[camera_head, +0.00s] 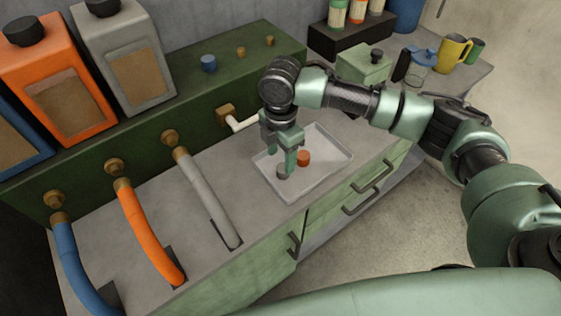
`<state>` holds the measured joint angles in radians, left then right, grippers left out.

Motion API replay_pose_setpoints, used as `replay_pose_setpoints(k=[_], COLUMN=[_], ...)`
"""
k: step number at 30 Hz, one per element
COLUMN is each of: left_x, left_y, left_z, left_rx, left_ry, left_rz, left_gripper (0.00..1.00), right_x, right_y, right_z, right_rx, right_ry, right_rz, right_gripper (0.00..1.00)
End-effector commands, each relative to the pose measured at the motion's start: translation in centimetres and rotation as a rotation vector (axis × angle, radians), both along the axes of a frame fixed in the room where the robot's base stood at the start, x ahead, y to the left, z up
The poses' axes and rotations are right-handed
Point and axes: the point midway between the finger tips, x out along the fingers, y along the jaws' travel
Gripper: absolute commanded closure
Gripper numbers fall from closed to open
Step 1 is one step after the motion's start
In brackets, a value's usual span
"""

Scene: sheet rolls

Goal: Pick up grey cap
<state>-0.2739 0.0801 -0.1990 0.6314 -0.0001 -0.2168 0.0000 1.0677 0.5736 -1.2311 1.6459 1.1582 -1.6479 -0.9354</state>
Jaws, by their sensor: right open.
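A small dark grey cap (284,174) lies in a shallow light grey tray (325,171) on the counter. My right gripper (287,166) reaches down into the tray with its fingers pointing down. It is open, with its fingertips right at the grey cap and partly in front of it. Whether the fingers touch the cap cannot be told. An orange cap (304,158) lies in the tray just right of the fingers. My left gripper is not in view.
Blue (70,262), orange (146,232) and grey (205,195) hoses run over the counter left of the tray. A white-handled tap (241,124) stands behind it. Orange (60,88) and grey (127,62) canisters stand on the ledge. Mugs (453,52) are far right.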

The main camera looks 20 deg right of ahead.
Motion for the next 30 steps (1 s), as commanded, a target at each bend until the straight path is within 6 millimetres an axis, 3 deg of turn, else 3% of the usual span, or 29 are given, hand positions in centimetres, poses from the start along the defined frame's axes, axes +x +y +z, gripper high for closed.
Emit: replay_pose_setpoints(k=[3,7,10,13,17,21,23,27,28,30], left_x=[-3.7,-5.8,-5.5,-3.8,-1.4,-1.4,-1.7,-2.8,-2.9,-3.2], left_y=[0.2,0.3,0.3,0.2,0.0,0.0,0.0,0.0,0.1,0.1], left_z=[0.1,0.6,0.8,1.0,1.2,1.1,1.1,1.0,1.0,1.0], left_rx=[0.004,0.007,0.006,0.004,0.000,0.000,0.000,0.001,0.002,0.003], left_ry=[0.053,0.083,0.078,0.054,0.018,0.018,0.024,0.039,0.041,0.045], left_rz=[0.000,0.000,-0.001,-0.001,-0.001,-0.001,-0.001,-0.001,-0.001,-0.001], left_gripper=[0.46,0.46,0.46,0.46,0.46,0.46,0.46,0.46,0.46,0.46], right_x=[0.0,0.4,0.6,0.6,0.6,0.6,0.6,0.6,0.6,0.6], right_y=[0.0,-0.3,-0.3,-0.3,-0.3,-0.3,-0.3,-0.3,-0.3,-0.3], right_z=[-1.3,-3.0,-4.7,-5.7,-6.2,-6.2,-6.2,-6.2,-6.2,-6.2], right_rx=[0.000,-0.002,0.000,0.000,0.000,0.001,0.001,0.001,0.001,0.001], right_ry=[0.003,0.002,0.003,0.000,-0.001,-0.002,-0.002,-0.002,-0.002,-0.002], right_rz=[-0.001,-0.002,0.000,0.000,0.000,0.000,0.000,0.000,0.000,0.000], right_gripper=[0.45,0.45,0.45,0.45,0.45,0.45,0.56,0.95,1.00,1.00])
